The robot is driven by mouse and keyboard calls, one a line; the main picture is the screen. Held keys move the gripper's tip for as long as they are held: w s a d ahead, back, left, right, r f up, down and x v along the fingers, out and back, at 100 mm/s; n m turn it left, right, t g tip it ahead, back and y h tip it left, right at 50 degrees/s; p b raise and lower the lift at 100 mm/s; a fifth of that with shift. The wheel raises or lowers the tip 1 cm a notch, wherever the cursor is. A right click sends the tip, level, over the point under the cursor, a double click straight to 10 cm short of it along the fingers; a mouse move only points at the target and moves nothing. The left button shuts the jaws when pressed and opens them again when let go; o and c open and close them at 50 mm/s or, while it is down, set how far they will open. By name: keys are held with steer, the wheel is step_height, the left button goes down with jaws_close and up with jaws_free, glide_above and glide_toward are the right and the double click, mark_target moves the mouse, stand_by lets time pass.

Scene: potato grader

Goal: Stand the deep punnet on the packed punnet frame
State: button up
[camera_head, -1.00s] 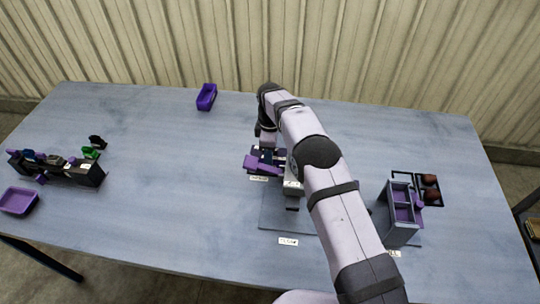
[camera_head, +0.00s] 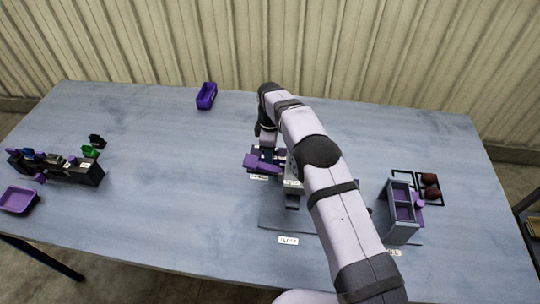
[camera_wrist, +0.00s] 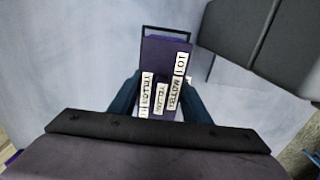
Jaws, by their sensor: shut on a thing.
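My gripper (camera_wrist: 160,100) is shut on a purple labelled piece (camera_wrist: 164,54), which lies between its dark fingers in the wrist view. White labels, one reading "YELLOW LOT", show on or beside it. In the head view a purple piece (camera_head: 261,163) shows at my gripper, low over the table middle; my arm partly hides this spot. A deep-looking purple punnet (camera_head: 206,96) stands apart at the back edge. A thin dark frame (camera_head: 392,172) lies at the right, with brown round things in it. I cannot tell for certain which frame is the packed punnet frame.
A tall grey box (camera_head: 402,232) with purple compartments stands beside the dark frame. A grey plate (camera_head: 272,215) lies under my arm. At the left are a dark rack (camera_head: 88,175) and a shallow purple tray (camera_head: 18,200). The table between left and middle is clear.

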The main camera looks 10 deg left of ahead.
steer(key=shift+f, duration=0.35)
stand_by(0.6)
steer(key=o, duration=1.1)
steer(key=shift+r, duration=0.1)
steer(key=shift+r+p, duration=2.7)
steer(key=shift+r, duration=1.75)
